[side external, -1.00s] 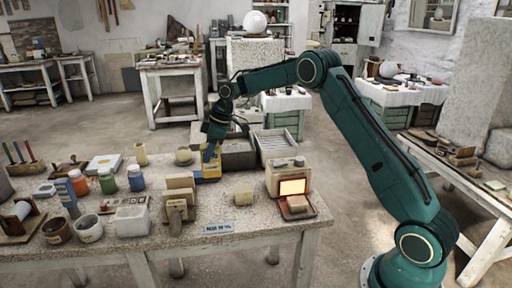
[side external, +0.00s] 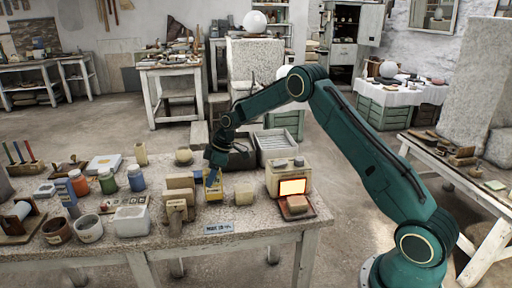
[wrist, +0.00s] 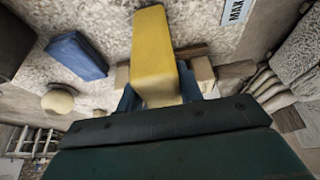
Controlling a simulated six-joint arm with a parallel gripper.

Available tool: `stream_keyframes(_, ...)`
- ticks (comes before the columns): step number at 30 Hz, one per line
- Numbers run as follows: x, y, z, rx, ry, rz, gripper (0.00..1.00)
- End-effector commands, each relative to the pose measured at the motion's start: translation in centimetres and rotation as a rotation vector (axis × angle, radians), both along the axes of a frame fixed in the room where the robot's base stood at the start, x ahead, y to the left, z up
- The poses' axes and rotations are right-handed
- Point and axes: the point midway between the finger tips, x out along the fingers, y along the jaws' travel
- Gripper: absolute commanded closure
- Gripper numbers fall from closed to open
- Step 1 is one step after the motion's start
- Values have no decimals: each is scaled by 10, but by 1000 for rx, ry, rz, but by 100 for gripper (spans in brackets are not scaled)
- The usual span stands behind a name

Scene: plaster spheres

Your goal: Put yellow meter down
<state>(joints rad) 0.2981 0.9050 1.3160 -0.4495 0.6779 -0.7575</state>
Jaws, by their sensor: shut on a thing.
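The yellow meter (side external: 213,190) is in my gripper (side external: 213,175), over the front part of the stone-topped table (side external: 255,218), right of some beige blocks. In the side view my gripper partly covers it, and I cannot tell whether it touches the tabletop. In the wrist view the yellow meter (wrist: 154,50) juts out between the blue fingers of my gripper (wrist: 158,98), which are shut on it.
Beige blocks (side external: 180,183) stand close on the left. A small beige block (side external: 244,195) and a device with a glowing panel (side external: 293,187) stand on the right. A label strip (side external: 219,228) lies in front. Grey trays (side external: 278,146) are behind.

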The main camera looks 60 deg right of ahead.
Motion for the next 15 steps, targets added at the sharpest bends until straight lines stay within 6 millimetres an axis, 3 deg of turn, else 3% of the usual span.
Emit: stream_keyframes(15,0,0,-9,0,-2,1,86)
